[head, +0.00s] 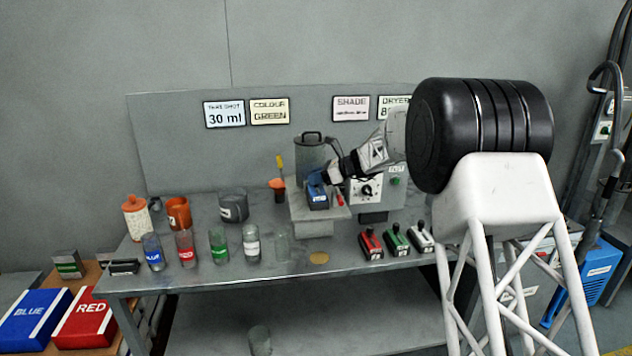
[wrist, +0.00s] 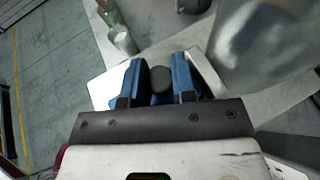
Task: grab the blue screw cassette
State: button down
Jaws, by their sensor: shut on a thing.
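The blue screw cassette (head: 317,199) is at the grey raised block in the middle of the bench, with a pale label on its front. My gripper (head: 328,177) reaches down to its top from the upper right. In the wrist view my gripper (wrist: 160,84) has its two blue-sided fingers closed around a dark rounded knob (wrist: 160,77). The jaws are shut on the cassette. Whether the cassette rests on the block or hangs just above it cannot be told. Red (head: 371,244), green (head: 396,240) and white (head: 420,237) cassettes stand in a row at the right front.
A grey machine (head: 313,155) stands behind the block, and a control box with a dial (head: 379,189) is right of it. Several labelled glasses, including a green one (head: 218,245), line the front left.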

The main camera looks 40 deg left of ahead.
jog(key=shift+r, duration=1.55)
jog(key=s+d+r, duration=0.1)
jog(key=s+d, duration=1)
jog(key=shift+s+d+r, duration=0.15)
jog(key=shift+r, duration=0.05)
